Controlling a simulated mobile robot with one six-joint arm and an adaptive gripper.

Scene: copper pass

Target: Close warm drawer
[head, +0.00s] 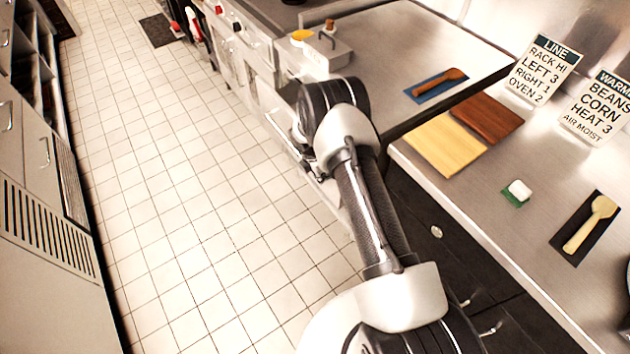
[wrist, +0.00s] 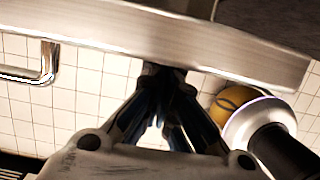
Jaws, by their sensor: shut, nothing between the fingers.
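In the head view my arm reaches forward and hides the fingers of my gripper. In the wrist view my gripper (wrist: 170,75) is shut and empty, its tips at a pale metal band (wrist: 120,32) that crosses the picture. A chrome handle (wrist: 30,75) shows left of the fingers. I cannot tell whether this band is the warm drawer's front, or whether the tips touch it. In the head view, metal edges (head: 325,190) stick out over the floor beside my arm, partly hidden by it. How far any drawer stands out is unclear.
Dark fronts (head: 405,205) with bright handles lie under the right counter (head: 480,185). On it are a yellow board (head: 446,144), a brown board (head: 487,117), a spoon (head: 590,225) and signs (head: 598,105). The tiled floor (head: 180,200) on the left is clear.

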